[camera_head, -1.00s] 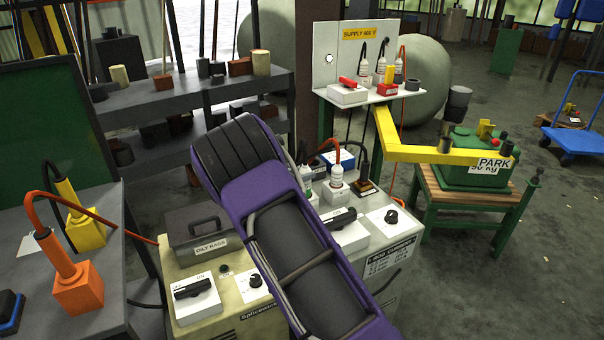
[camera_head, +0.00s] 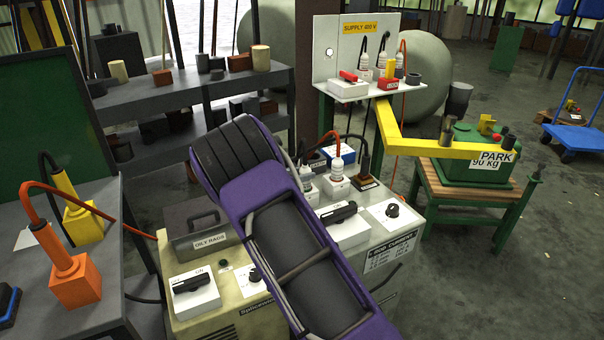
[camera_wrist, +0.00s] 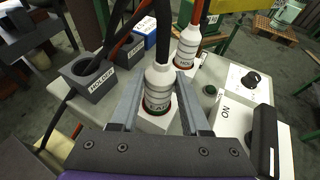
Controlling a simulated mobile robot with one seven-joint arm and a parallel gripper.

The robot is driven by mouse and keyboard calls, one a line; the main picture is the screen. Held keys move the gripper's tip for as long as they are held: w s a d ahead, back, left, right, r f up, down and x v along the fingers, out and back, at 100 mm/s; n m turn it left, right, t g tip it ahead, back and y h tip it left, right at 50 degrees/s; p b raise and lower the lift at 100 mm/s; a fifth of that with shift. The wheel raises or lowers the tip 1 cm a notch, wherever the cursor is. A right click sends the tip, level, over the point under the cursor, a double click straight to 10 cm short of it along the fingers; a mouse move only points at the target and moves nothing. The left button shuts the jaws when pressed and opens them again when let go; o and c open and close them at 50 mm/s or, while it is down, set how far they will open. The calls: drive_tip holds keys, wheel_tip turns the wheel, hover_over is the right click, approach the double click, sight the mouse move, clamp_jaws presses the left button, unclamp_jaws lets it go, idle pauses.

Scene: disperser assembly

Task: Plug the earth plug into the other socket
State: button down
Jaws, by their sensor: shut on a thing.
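My gripper (camera_wrist: 158,92) is shut on a white plug (camera_wrist: 158,86) with a black cable, one finger on each side of its body; the plug's label is too small to read surely. In the head view the held plug (camera_head: 306,174) shows beside my purple arm, which hides the gripper. A second white plug (camera_wrist: 187,46) with a red cable stands in another white block behind to the right; it also shows in the head view (camera_head: 337,168).
A grey block marked holder (camera_wrist: 90,78) with an empty hole stands left of my gripper. A rotary switch (camera_wrist: 264,140) is close at right. An oily rags box (camera_head: 197,228) is on the machine. A supply panel (camera_head: 350,48) with several plugs stands behind.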

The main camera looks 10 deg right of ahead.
drive_tip(key=shift+f, duration=0.15)
drive_tip(key=shift+c, duration=1.5)
unclamp_jaws()
drive_tip(key=p+v, duration=0.1)
drive_tip(key=v, duration=1.6)
drive_tip(key=shift+s+a, duration=0.1)
drive_tip(key=shift+a, duration=0.05)
